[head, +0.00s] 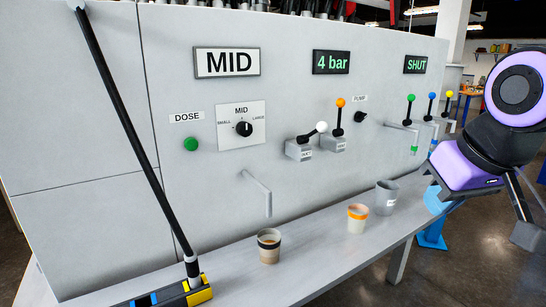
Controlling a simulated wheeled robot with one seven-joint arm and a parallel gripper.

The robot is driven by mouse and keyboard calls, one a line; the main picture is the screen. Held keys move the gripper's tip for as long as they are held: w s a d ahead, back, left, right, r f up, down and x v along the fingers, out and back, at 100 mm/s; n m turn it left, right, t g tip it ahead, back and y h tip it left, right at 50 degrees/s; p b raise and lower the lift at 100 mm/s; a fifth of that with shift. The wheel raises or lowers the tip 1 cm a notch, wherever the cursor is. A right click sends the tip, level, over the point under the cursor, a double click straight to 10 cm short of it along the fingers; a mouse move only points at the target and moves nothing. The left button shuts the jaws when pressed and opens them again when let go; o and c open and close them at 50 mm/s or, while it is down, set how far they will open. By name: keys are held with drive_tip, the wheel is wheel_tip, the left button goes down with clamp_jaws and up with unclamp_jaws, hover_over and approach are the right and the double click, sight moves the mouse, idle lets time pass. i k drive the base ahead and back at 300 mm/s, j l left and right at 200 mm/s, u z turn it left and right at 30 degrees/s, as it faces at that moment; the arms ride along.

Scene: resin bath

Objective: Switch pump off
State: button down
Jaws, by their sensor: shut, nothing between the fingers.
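The pump switch (361,117) is a small black knob on the grey machine panel, just below the PUMP label (360,98). It is too small to read its setting. My gripper (429,168) is at the right, in front of the panel and lower than the switch. It is well apart from the switch, shut and holding nothing. Its fingertips are small and dark in the view, beside the purple body of my arm. Nothing hides the switch.
Levers with an orange knob (341,102) and a white knob (321,127) stick out left of the switch. Green, blue and yellow levers stand right. Cups (357,218) stand on the bench below. A black pole (120,120) leans at the left.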

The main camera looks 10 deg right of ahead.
sight(359, 117)
drive_tip(key=i+l, duration=0.15)
drive_tip(key=l, duration=0.25)
drive_tip(key=i+l, duration=0.15)
drive_tip(key=l, duration=0.25)
drive_tip(key=i+l, duration=0.2)
drive_tip(key=l, duration=0.2)
drive_tip(key=i+l+u, duration=0.1)
drive_tip(key=l, duration=0.3)
drive_tip(key=i+l, duration=0.2)
drive_tip(key=l, duration=0.2)
drive_tip(key=i+l, duration=0.15)
drive_tip(key=l, duration=0.25)
drive_tip(key=i+l, duration=0.15)
drive_tip(key=l, duration=0.25)
